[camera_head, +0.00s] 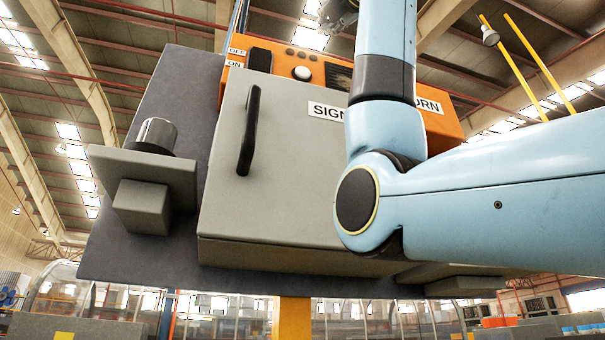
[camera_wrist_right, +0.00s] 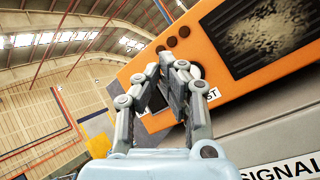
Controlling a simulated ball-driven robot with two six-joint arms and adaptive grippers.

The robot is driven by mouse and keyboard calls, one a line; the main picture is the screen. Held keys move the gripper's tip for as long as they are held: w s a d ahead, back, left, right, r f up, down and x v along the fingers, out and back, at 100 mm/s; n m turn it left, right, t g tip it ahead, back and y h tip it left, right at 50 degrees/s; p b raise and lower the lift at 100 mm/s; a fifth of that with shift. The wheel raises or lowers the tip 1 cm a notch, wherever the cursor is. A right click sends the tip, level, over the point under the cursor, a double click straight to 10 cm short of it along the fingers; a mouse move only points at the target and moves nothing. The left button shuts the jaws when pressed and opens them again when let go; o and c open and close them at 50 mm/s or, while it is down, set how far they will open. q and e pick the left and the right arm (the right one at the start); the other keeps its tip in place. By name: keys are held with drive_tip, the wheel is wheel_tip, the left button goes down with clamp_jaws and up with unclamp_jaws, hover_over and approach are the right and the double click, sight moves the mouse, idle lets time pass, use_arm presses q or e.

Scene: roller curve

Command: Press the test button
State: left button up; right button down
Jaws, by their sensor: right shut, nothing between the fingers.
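The orange control box (camera_head: 440,122) sits on top of a grey cabinet. On its face is a round white button (camera_head: 301,73) in a dark surround. In the right wrist view the button (camera_wrist_right: 196,72) is partly hidden behind my fingers, above a label ending in "ST". My right gripper (camera_wrist_right: 174,64) is shut and empty, its tips in front of the box face by the button; I cannot tell whether they touch. In the head view part of the right gripper (camera_head: 338,16) shows at the top edge, above the button. My left gripper is not in view.
The grey cabinet (camera_head: 290,180) has a black handle (camera_head: 249,130) and a partly hidden sign. An OFF/ON switch (camera_head: 260,59), dark lamps and a dark window (camera_wrist_right: 262,35) are on the orange box. A metal knob (camera_head: 156,134) stands on a grey ledge at left.

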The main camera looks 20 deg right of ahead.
sight(303, 73)
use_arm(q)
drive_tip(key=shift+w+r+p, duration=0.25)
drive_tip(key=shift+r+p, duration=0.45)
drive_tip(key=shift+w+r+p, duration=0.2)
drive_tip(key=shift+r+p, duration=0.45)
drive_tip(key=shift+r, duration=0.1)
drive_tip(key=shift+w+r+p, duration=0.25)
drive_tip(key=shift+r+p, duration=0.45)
use_arm(e)
drive_tip(key=w, duration=0.9)
drive_tip(key=shift+a, duration=0.15)
drive_tip(key=shift+w, duration=0.15)
drive_tip(key=shift+w, duration=0.25)
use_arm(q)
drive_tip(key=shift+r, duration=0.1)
use_arm(e)
drive_tip(key=shift+w, duration=0.45)
drive_tip(key=shift+s, duration=0.15)
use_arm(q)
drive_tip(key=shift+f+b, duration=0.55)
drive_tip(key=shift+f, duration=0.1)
use_arm(e)
drive_tip(key=shift+s, duration=0.75)
